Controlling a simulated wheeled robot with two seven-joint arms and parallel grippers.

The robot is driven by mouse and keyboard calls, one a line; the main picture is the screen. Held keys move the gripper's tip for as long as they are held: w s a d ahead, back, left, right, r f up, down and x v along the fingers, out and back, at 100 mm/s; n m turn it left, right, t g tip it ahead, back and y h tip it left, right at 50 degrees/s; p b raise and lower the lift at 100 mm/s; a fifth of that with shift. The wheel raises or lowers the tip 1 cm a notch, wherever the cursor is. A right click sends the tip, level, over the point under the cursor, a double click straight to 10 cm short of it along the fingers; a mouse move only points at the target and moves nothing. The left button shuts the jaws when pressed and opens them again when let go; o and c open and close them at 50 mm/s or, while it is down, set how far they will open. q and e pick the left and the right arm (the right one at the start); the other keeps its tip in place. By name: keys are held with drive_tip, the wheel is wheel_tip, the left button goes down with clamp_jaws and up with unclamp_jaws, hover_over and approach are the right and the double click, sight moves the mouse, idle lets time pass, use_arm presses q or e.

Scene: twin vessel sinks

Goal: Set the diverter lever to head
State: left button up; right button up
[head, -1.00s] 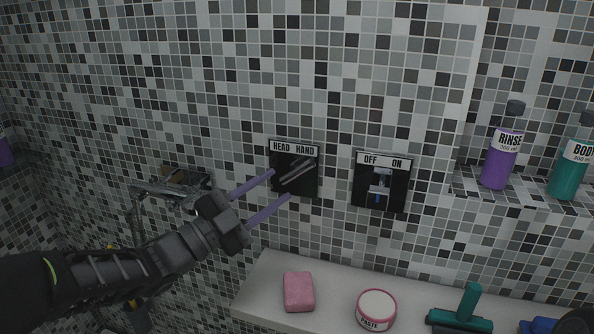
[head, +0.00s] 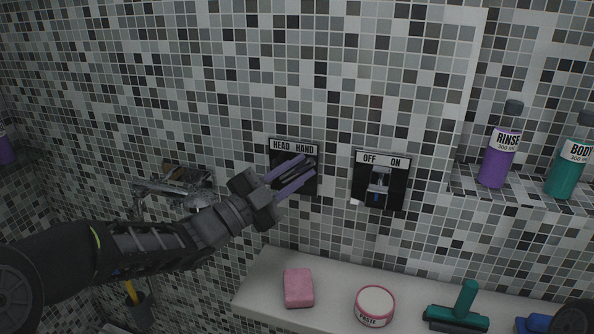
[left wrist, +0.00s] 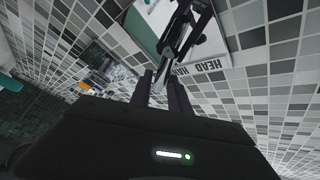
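The diverter lever (head: 296,169) is a dark bar on a black wall plate (head: 309,188) labelled HEAD at left and HAND at right. It slants up to the right, its upper end toward HAND. My left gripper (head: 307,166) reaches in from the left, with its two purple fingers on either side of the lever and close about it. It looks shut on the lever. In the left wrist view the lever (left wrist: 182,38) runs down to between the fingertips (left wrist: 160,78). The fingers partly hide the lever in the head view. My right gripper is not in view.
An OFF/ON switch plate (head: 381,180) sits just right. Below, a ledge (head: 262,285) holds a pink soap (head: 299,288), a paste tin (head: 375,306) and a teal squeegee-like tool (head: 460,309). RINSE (head: 498,158) and BODY (head: 568,174) bottles stand on the right shelf. A metal fixture (head: 170,187) is at left.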

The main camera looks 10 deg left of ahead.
use_arm(q)
clamp_jaws()
idle(1.0)
